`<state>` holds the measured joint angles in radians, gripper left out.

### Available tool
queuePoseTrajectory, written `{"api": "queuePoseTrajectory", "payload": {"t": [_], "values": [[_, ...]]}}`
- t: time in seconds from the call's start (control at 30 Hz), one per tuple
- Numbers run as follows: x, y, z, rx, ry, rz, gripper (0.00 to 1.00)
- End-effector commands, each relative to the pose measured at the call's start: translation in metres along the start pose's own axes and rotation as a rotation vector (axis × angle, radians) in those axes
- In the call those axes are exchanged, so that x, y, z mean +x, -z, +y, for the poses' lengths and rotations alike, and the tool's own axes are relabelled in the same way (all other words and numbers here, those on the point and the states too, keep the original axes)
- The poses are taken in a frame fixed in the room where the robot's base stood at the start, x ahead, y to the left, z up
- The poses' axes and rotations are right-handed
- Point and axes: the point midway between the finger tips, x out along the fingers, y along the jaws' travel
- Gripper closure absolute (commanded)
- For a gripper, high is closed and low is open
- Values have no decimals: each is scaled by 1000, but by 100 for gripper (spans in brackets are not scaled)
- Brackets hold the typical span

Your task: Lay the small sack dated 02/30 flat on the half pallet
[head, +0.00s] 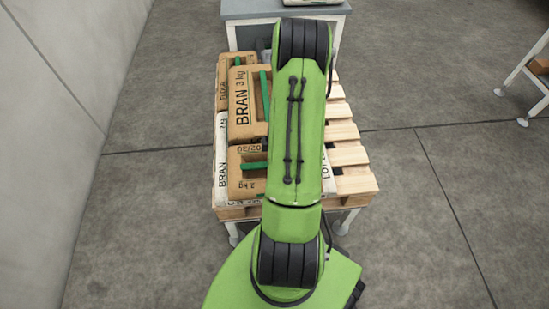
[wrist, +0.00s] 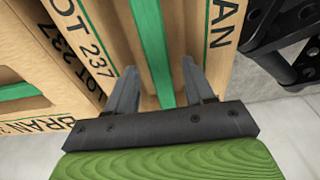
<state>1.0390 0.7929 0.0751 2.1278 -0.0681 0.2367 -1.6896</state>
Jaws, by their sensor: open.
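A tan pack (head: 247,182) with a green strip lies at the front of the wooden pallet (head: 352,158). Its upside-down print appears to read 02/30 and 2 kg. In the wrist view my gripper (wrist: 160,84) is open. Its two grey fingers stand either side of a green strip (wrist: 153,50) on a tan pack marked LOT 237 and BRAN (wrist: 112,22). I cannot tell whether the fingers touch it, or which pack in the head view this is. My gripper is hidden behind my arm in the head view.
A larger tan pack marked BRAN 3 kg (head: 241,103) lies behind, with another tan pack (head: 222,90) to its left. White sacks (head: 221,160) lie beneath. The pallet's right slats are bare. A grey table (head: 240,9) stands behind; a white stand (head: 520,75) is at right.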

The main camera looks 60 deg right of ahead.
Motion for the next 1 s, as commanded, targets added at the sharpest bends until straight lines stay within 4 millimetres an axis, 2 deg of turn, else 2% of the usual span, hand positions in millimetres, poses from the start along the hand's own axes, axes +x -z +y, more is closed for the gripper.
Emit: {"api": "queuePoseTrajectory", "payload": {"t": [0.2,0.4,0.53,0.77,0.87,0.93,1.0], "values": [[-62,1,2,-1,-6,-2,47],[-110,1,1,-2,-3,-1,47],[-125,1,0,-2,-1,0,47],[-129,3,0,0,-1,-1,47],[-151,28,-1,24,-31,-13,47],[-181,60,-8,71,-71,-22,47],[-215,97,-26,137,-118,-18,47]]}}
